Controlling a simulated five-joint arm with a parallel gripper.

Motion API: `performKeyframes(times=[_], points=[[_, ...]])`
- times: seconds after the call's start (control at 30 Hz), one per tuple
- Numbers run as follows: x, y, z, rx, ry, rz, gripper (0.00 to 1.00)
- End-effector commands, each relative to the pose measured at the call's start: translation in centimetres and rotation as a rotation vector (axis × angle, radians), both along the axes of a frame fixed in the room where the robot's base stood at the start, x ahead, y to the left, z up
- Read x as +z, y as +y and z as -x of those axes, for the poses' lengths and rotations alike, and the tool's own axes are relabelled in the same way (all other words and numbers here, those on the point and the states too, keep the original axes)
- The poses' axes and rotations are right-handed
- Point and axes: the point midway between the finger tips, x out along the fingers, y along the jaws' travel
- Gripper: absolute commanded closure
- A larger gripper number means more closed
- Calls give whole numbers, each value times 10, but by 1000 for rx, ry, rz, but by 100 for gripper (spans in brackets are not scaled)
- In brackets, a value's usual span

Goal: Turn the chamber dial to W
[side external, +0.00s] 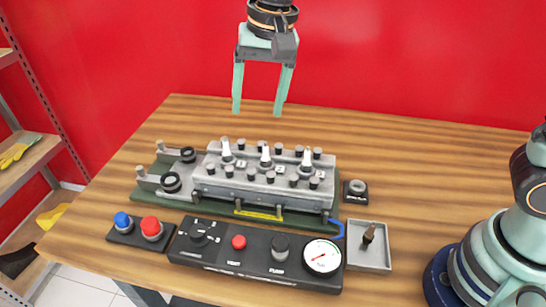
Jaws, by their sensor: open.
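My gripper (258,108) hangs at the top middle, above and behind the engine trainer, with its two pale green fingers apart and nothing between them. The black control panel (258,248) lies at the front edge of the table. A black rotary knob with small white marks around it, which looks like the chamber dial (198,235), is at the panel's left end. My gripper is well away from it. Its letters and pointer are too small to read, so I cannot tell its setting.
Blue and red buttons (137,227) lie left, a tray (369,263) right. The table's back is clear.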

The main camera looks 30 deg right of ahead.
Motion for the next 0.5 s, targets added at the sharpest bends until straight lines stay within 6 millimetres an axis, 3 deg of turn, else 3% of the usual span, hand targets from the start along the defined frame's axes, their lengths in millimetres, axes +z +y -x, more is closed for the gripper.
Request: performKeyframes(times=[0.1,0.3,0.5], points=[[-23,48,-5,-69,62,7,27],[-63,116,1,-198,138,33,27],[-89,153,12,-279,172,55,27]])
